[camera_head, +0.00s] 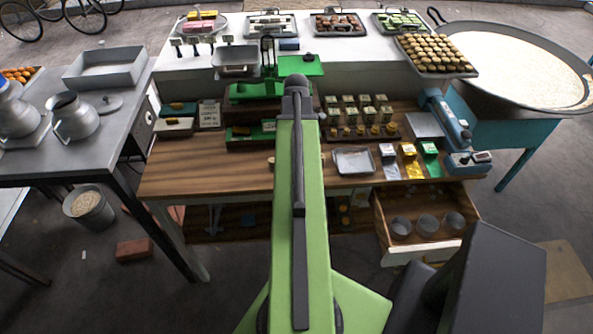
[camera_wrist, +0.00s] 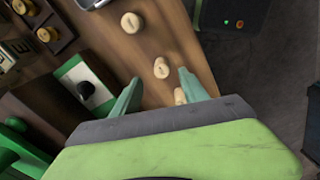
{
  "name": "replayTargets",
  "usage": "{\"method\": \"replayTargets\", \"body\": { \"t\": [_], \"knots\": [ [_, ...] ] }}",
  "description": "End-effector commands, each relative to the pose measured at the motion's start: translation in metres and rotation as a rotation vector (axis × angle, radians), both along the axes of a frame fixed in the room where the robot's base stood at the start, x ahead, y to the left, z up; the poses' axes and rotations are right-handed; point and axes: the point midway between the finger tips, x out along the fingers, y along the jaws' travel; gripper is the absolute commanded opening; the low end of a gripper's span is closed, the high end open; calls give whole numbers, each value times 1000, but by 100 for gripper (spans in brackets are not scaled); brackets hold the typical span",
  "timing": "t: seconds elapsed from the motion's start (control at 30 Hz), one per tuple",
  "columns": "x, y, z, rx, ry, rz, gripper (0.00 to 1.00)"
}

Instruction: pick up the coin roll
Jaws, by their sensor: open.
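Three small cream, round-topped pieces that look like coin rolls lie in a rough line on the wooden counter in the wrist view. One coin roll (camera_wrist: 132,22) is farthest from my gripper, another (camera_wrist: 161,68) is just past the fingertips, and a third (camera_wrist: 180,96) is close to the right finger, partly hidden. I cannot tell which one is meant. My gripper (camera_wrist: 159,78) is open, with its green fingers apart and nothing held. In the head view, one small tan piece (camera_head: 271,160) shows left of my arm, which hides my gripper.
In the wrist view, a green-and-white box with a black knob (camera_wrist: 88,88) stands left of the fingers, and the counter edge drops to dark floor at right. In the head view, a metal tray (camera_head: 354,161) and an open drawer (camera_head: 428,238) are right of my arm.

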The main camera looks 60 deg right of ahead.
Motion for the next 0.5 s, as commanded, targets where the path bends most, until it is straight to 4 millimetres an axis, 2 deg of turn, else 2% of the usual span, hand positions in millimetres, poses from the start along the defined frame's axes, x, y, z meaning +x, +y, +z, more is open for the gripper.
{"method": "replayTargets", "body": {
  "t": [0.17,0.5],
  "knots": [
    [0,0,-4,0,0,0,52],
    [1,3,-55,0,0,1,52]
  ]
}}
